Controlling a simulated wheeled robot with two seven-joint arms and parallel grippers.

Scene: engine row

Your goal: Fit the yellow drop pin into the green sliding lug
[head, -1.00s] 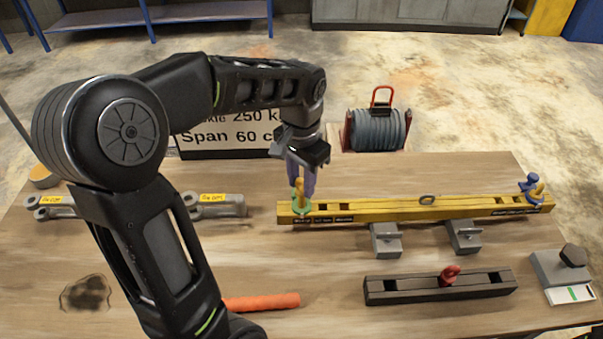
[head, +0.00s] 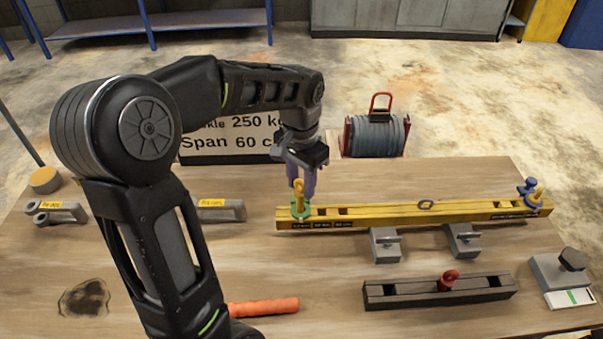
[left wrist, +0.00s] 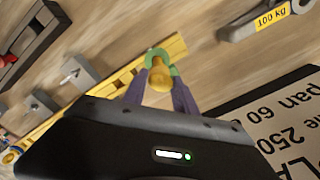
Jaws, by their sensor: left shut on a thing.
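The yellow drop pin (head: 299,189) stands upright between the fingers of my left gripper (head: 301,186), at the green sliding lug (head: 300,209). The lug sits at the left end of the yellow beam (head: 385,214). In the left wrist view the pin (left wrist: 160,77) shows between the purple fingers (left wrist: 158,92), with the green lug (left wrist: 159,54) around or just beneath it. My left gripper is shut on the pin. How deep the pin sits in the lug is hidden. My right gripper is in neither view.
A purple lug with a yellow pin (head: 530,190) stands at the beam's right end. Grey blocks (head: 384,245) are in front of the beam. A dark slotted bar with a red piece (head: 438,289), an orange rod (head: 263,307) and grey shackles (head: 56,212) lie on the table.

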